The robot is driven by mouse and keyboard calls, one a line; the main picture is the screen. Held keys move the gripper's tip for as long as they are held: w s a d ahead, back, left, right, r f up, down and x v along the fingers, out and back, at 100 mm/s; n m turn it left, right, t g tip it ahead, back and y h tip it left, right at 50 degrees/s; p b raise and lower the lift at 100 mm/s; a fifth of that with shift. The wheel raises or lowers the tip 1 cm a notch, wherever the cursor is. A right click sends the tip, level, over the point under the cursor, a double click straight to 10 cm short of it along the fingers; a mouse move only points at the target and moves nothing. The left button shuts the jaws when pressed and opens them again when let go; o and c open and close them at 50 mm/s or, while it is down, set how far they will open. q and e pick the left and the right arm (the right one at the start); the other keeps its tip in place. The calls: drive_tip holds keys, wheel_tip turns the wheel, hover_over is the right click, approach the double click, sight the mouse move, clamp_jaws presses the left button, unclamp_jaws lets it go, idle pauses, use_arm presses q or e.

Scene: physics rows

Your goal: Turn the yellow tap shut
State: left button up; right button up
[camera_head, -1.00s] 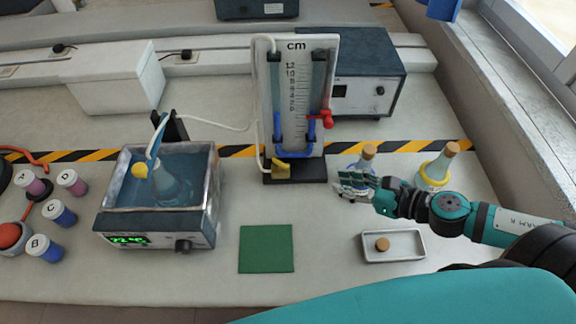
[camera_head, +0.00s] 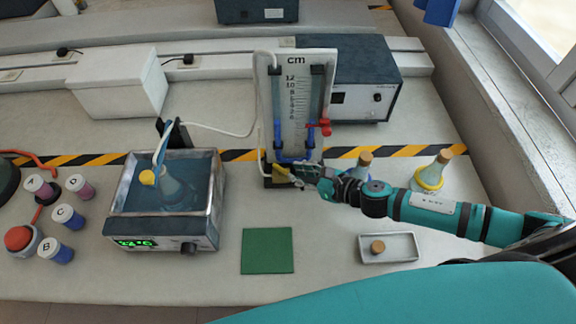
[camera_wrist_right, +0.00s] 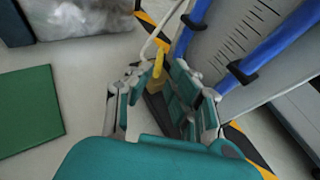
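The yellow tap (camera_head: 281,171) is at the foot of the manometer board (camera_head: 297,100), low on its left side. My right gripper (camera_head: 303,173) is just to the right of the tap, low over the board's dark base. In the right wrist view the yellow tap (camera_wrist_right: 158,64) shows between the tips of my open right gripper (camera_wrist_right: 160,72). A gap shows between the tap and the right finger; whether the left finger touches it I cannot tell. The fingers partly hide the base. My left gripper is not in view.
A red tap (camera_head: 321,128) is on the board's right tube. Two corked flasks (camera_head: 361,163) (camera_head: 433,173) stand behind my right arm. A water bath (camera_head: 165,205) with a flask stands left. A green mat (camera_head: 267,250) and a tray (camera_head: 390,261) lie in front.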

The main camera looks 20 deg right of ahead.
sight(285, 170)
drive_tip(key=shift+x, duration=2.05)
drive_tip(key=shift+c, duration=0.4)
clamp_jaws()
